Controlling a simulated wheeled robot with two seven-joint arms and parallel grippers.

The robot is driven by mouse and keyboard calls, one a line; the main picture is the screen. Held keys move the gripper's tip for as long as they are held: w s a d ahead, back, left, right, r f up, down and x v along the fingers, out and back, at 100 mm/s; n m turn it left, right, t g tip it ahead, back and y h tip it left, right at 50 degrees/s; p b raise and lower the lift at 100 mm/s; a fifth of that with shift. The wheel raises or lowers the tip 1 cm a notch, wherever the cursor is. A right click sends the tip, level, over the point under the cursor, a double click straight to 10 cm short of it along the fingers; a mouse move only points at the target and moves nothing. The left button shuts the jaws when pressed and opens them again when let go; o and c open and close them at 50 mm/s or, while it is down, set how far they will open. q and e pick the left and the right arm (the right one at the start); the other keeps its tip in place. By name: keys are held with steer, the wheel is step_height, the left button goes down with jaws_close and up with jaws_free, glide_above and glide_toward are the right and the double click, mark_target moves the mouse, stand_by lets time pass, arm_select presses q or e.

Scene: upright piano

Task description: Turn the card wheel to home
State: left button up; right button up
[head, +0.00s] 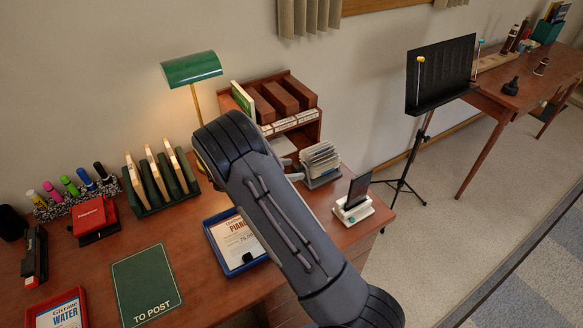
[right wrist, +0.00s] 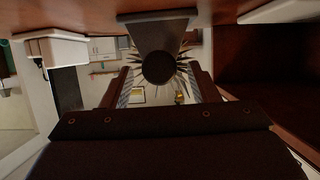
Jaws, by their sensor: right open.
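The card wheel (head: 320,162), a rotary file with a fan of pale cards, stands on the desk's right part, in front of the wooden shelf unit. In the right wrist view the card wheel (right wrist: 160,68) shows as a dark round hub with cards spreading out around it. My right gripper (head: 296,166) is at the wheel's left side, mostly hidden behind my right arm. In the right wrist view the right gripper (right wrist: 161,88) is open, its fingers apart on either side of the hub. I cannot tell whether it touches the cards. My left gripper is not in view.
A white stand with a dark panel (head: 352,207) is right of the wheel. The wooden shelf unit (head: 284,98) is behind it and a green lamp (head: 192,69) to its left. A blue tray (head: 236,268) lies in front. A music stand (head: 440,75) is beyond the desk.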

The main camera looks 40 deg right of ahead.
steer(key=shift+d+f, duration=0.2)
steer(key=shift+d, duration=0.2)
steer(key=c, duration=0.9)
steer(key=shift+c, duration=0.2)
